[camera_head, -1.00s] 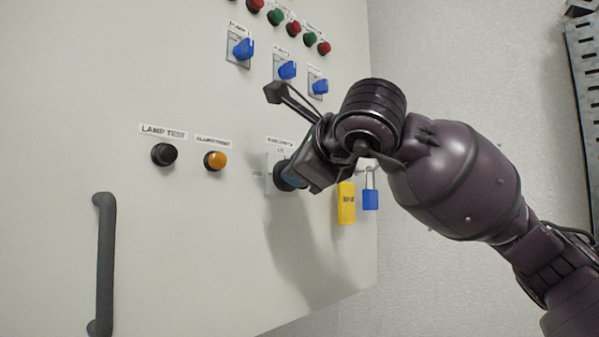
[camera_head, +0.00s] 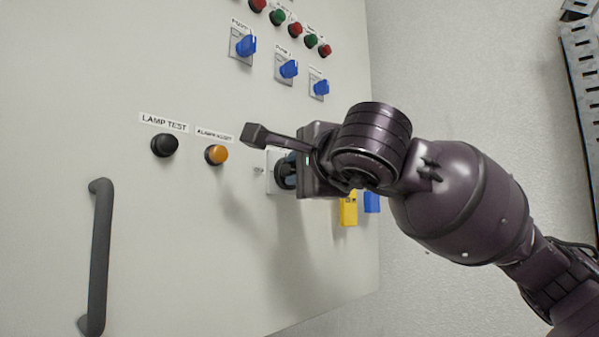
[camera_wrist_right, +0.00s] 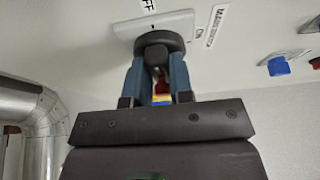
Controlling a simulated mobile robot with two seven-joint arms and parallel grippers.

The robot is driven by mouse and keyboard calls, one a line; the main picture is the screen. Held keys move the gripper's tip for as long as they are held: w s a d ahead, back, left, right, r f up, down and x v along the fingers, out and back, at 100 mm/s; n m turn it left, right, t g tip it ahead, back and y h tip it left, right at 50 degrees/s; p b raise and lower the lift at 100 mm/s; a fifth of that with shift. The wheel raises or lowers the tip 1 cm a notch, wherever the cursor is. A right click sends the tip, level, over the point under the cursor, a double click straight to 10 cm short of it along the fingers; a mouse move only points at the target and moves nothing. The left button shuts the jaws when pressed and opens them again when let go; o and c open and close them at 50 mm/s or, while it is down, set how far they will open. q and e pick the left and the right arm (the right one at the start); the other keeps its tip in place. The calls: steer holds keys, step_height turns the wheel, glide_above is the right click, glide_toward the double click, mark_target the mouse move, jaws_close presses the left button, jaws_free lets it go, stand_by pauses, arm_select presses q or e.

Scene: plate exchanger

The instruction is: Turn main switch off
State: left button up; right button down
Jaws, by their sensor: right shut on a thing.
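The main switch is a round black knob (camera_head: 283,171) on a pale square plate (camera_head: 271,182) on the cabinet front. In the right wrist view the knob (camera_wrist_right: 158,42) sits below the OFF label (camera_wrist_right: 148,5), with the ON label (camera_wrist_right: 201,32) to its right. Its grip appears to line up more with OFF than with ON. My right gripper (camera_head: 291,173) is at the knob. In the wrist view its two blue fingers (camera_wrist_right: 158,64) are shut on the knob's grip. In the head view, my gripper and wrist hide part of the knob. My left gripper is not in view.
A black lamp test button (camera_head: 165,145) and an orange button (camera_head: 216,155) are left of the switch. Blue selector knobs (camera_head: 288,69) and red and green lamps are above. A door handle (camera_head: 99,255) is lower left.

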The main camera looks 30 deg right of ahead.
stand_by(0.4)
steer(key=c, duration=1)
jaws_free()
steer(key=shift+w, duration=0.1)
steer(key=s, duration=1.1)
steer(key=shift+a, duration=0.3)
